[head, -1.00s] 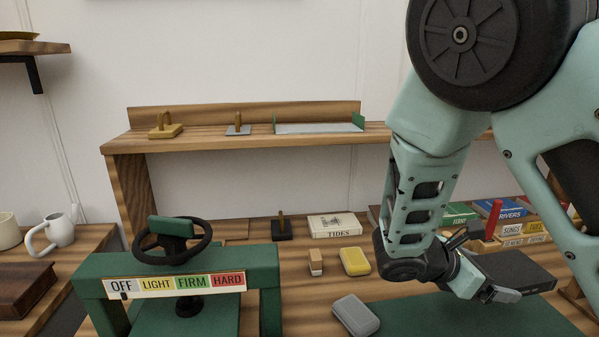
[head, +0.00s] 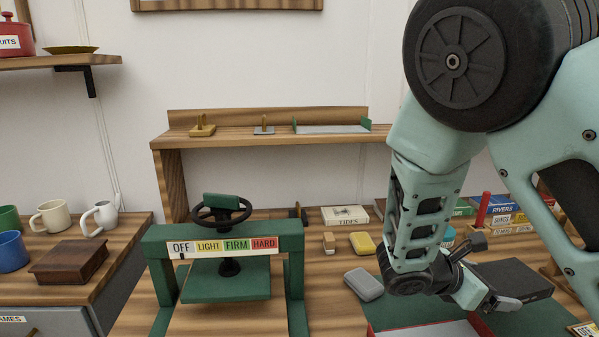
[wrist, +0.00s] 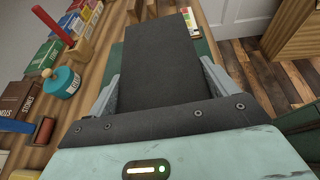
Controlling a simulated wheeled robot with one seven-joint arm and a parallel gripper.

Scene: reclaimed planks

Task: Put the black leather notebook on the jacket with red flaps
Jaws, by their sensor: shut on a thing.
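My gripper (head: 497,299) is shut on the black leather notebook (head: 512,279), at the right of the head view. The notebook is held above a green mat. In the wrist view the notebook (wrist: 160,62) stretches away between the two fingers of my gripper (wrist: 160,90). A flat pale piece with red edges (head: 430,330), likely the jacket with red flaps, lies on the mat at the bottom of the head view.
A green press (head: 225,285) with a black handwheel stands left of centre. A grey block (head: 364,284), a yellow block (head: 362,243) and a book marked TIDES (head: 345,215) lie on the bench. Several books (head: 505,212) and a teal jar (wrist: 62,83) stand near my gripper.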

